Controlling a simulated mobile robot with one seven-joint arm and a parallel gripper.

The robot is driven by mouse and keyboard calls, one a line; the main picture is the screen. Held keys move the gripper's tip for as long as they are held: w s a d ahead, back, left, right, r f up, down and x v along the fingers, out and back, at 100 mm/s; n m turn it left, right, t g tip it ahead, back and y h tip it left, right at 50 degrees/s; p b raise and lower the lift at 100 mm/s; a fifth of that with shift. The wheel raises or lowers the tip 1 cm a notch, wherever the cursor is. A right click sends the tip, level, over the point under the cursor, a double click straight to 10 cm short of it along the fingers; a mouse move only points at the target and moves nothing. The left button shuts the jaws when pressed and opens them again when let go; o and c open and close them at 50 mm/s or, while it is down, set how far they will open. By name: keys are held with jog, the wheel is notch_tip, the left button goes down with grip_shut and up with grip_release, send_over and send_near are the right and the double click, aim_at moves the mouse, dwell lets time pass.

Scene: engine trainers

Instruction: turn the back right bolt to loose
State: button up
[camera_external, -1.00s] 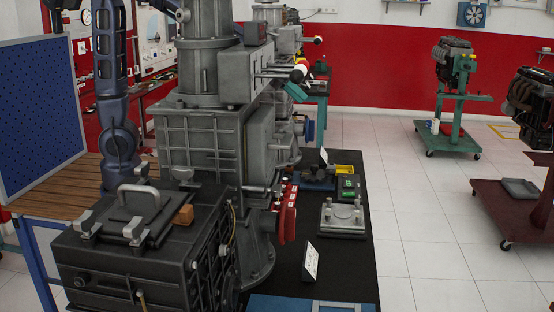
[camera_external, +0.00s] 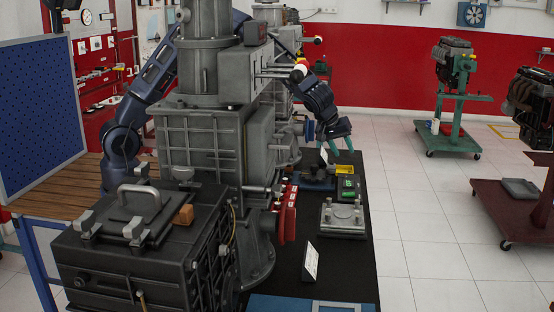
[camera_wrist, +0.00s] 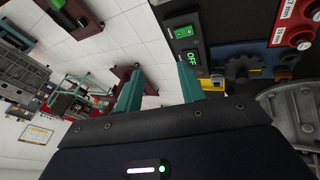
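A grey metal plate (camera_external: 329,228) with several upright bolts lies on the black bench top in the external view. Its back right bolt (camera_external: 358,206) stands at the far right corner; whether it is tight or loose cannot be told. My gripper (camera_external: 342,147) hangs beyond the plate, above the far end of the bench, apart from the bolts. Its two teal fingers are spread and empty, and they also show in the wrist view (camera_wrist: 160,85).
A dark box with a green switch and display (camera_external: 348,188) sits behind the plate, near a yellow item (camera_external: 345,169) and a blue fixture (camera_external: 316,182). The tall grey machine (camera_external: 200,140) and red panel (camera_external: 287,215) stand to the left.

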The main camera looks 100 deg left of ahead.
aim_at(329, 202)
jog(key=s+f+g+h, duration=0.1)
jog(key=f, duration=0.4)
jog(key=s+d+f+n+g+h, duration=0.1)
jog(key=f+g, duration=0.1)
jog(key=f, duration=0.4)
jog(key=s+d+f+g+h, duration=0.1)
jog(key=f, duration=0.5)
jog(key=shift+s+f+n+g, duration=0.1)
jog(key=shift+s+n+g, duration=0.1)
jog(key=shift+n+g, duration=0.2)
grip_shut()
